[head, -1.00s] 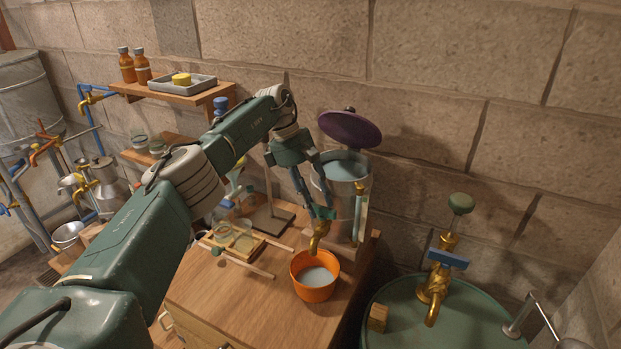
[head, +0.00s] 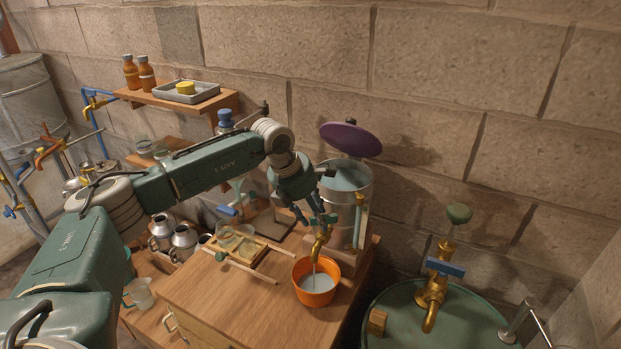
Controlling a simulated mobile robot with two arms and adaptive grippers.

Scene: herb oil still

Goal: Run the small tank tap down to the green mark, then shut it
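The small tank (head: 341,225) is a clear cylinder of pale liquid on the wooden bench, with an upright gauge (head: 357,222) at its right front. I cannot make out the green mark. Its brass tap (head: 321,242) has a blue handle (head: 329,217), and a thin stream runs from the spout into the orange bowl (head: 318,298) below. The bowl holds pale liquid. My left gripper (head: 313,219) is just above the tap, beside the handle, its fingers apart; whether they touch the handle is unclear. My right gripper is not in view.
A purple round lid (head: 350,139) stands above the tank. A green drum (head: 465,330) with a second brass tap (head: 432,292) is at right. A wooden rack (head: 243,251) lies left of the bowl. The bench front (head: 230,308) is clear.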

